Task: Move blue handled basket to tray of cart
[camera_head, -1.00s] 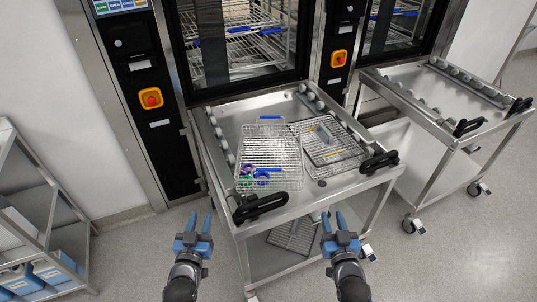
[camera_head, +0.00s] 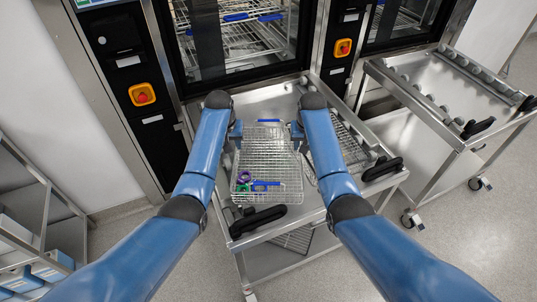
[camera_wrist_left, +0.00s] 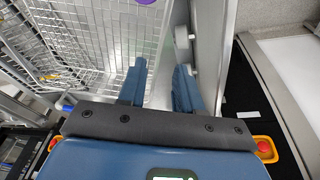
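The blue handled basket (camera_head: 270,158) is a wire mesh basket resting on the tray of the near cart (camera_head: 225,222). A blue handle (camera_head: 268,121) shows at its far end, and purple, green and blue items are at its near end. My left gripper (camera_head: 237,133) is at the basket's far left side.
A second wire basket (camera_head: 350,145) lies to the right, partly behind my right arm. An empty-topped cart (camera_head: 425,110) stands at the right. Washer doors (camera_head: 240,45) are behind the near cart. A shelf rack (camera_head: 40,215) is at the left.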

